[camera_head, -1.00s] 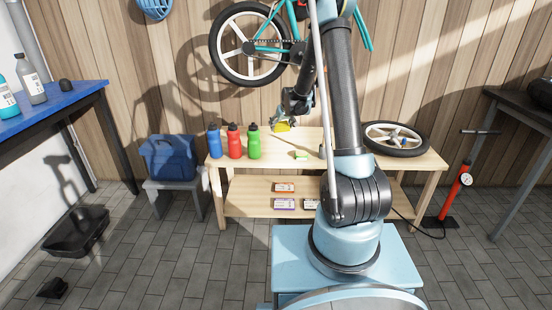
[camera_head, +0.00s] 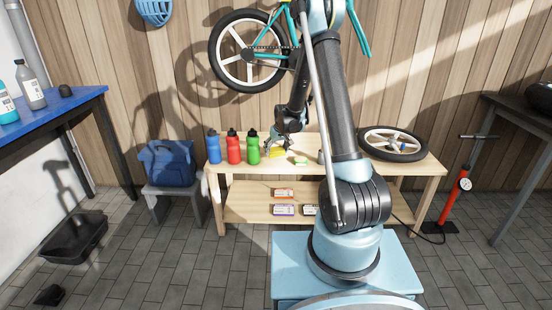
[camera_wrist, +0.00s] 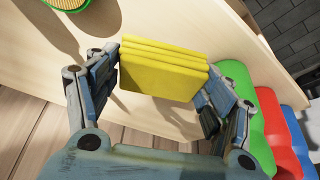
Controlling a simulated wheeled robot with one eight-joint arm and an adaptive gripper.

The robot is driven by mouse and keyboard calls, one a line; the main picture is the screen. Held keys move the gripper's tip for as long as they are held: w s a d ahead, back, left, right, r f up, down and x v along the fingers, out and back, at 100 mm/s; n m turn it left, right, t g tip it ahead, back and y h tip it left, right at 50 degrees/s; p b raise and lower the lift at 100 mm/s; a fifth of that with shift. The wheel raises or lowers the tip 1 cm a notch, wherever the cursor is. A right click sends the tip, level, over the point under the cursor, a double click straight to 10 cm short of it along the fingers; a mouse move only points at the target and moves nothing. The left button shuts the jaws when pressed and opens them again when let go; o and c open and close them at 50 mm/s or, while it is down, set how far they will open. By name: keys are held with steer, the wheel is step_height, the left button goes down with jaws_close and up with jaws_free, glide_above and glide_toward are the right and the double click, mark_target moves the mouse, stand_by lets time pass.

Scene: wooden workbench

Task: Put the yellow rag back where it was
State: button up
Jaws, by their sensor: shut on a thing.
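The yellow rag (camera_head: 277,153) is a folded, layered pad. It is between the fingers of my gripper (camera_head: 275,148), just right of the green bottle over the wooden workbench top (camera_head: 337,168). In the wrist view my gripper (camera_wrist: 158,85) is shut on the rag (camera_wrist: 163,72), one finger on each side. The rag is close over the bench; I cannot tell whether it touches the wood.
Blue (camera_head: 213,147), red (camera_head: 233,149) and green (camera_head: 252,149) bottles stand left of the rag. A small green item (camera_head: 300,160) lies to its right. A wheel (camera_head: 393,144) lies at the right end. Small boxes (camera_head: 284,209) sit on the lower shelf.

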mark_target(276, 155)
steer(key=shift+f, duration=1.9)
steer(key=o, duration=1)
steer(key=shift+c, duration=0.2)
